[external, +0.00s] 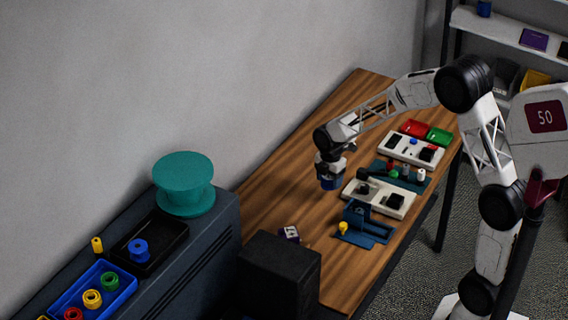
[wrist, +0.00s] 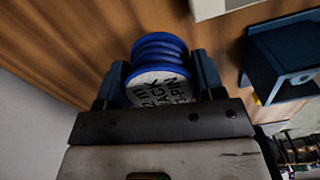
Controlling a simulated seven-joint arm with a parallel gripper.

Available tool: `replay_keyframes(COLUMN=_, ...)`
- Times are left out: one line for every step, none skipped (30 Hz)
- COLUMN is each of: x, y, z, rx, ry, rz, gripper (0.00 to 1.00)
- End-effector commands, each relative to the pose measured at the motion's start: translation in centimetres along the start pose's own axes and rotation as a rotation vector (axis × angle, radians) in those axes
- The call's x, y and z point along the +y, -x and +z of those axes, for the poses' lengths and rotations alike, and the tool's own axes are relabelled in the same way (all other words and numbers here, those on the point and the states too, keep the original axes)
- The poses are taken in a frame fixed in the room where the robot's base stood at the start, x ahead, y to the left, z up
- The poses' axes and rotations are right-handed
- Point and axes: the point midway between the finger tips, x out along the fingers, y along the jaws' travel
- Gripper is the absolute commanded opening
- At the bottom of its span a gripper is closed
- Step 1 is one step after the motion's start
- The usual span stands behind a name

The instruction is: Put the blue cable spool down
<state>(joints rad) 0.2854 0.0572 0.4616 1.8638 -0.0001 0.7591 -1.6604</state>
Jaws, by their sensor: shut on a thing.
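The blue cable spool (wrist: 158,48) is between the two fingers of my gripper (wrist: 160,80) in the wrist view. It has ribbed blue rims and a white end face with dark lettering. In the external view my gripper (external: 331,174) points down over the wooden table (external: 290,180), with the blue spool (external: 331,184) at its tip. The gap between the spool and the table top is hard to tell. Another blue spool (external: 139,250) stands in a black tray (external: 172,240) on the dark cabinet at the left.
White panels (external: 378,198) and a blue bracket fixture (external: 366,225) lie right of my gripper. Red (external: 414,127) and green bins are farther back. A black box (external: 279,275) stands at the near end. Bare wood lies left of my gripper. A teal spool (external: 184,183) stands on the cabinet.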

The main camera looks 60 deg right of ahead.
Motion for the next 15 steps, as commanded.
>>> replay_keyframes(x=0.1, y=0.0, z=0.0, rx=0.0, ry=0.0, rz=0.0, gripper=0.36)
replay_keyframes(x=0.1, y=0.0, z=0.0, rx=0.0, ry=0.0, rz=0.0, gripper=0.36)
replay_keyframes(x=0.3, y=0.0, z=0.0, rx=0.0, ry=0.0, rz=0.0, gripper=0.36)
replay_keyframes(x=0.4, y=0.0, z=0.0, rx=0.0, ry=0.0, rz=0.0, gripper=0.36)
replay_keyframes(x=0.6, y=0.0, z=0.1, rx=0.0, ry=0.0, rz=0.0, gripper=0.36)
replay_keyframes(x=0.9, y=-0.1, z=0.1, rx=0.0, ry=0.0, rz=0.0, gripper=0.36)
replay_keyframes(x=1.1, y=-0.1, z=0.1, rx=0.0, ry=0.0, rz=0.0, gripper=0.36)
replay_keyframes(x=1.4, y=-0.1, z=0.1, rx=0.0, ry=0.0, rz=0.0, gripper=0.36)
replay_keyframes(x=1.8, y=-0.1, z=0.1, rx=0.0, ry=0.0, rz=0.0, gripper=0.36)
replay_keyframes(x=2.1, y=-0.2, z=0.2, rx=0.0, ry=0.0, rz=0.0, gripper=0.36)
replay_keyframes(x=2.5, y=-0.2, z=0.2, rx=0.0, ry=0.0, rz=0.0, gripper=0.36)
replay_keyframes(x=3.0, y=-0.3, z=0.2, rx=0.0, ry=0.0, rz=0.0, gripper=0.36)
replay_keyframes(x=3.4, y=-0.3, z=0.3, rx=0.0, ry=0.0, rz=0.001, gripper=0.36)
replay_keyframes(x=3.8, y=-0.4, z=0.3, rx=0.0, ry=0.0, rz=0.001, gripper=0.36)
replay_keyframes(x=4.4, y=-0.4, z=0.4, rx=0.0, ry=0.0, rz=0.001, gripper=0.36)
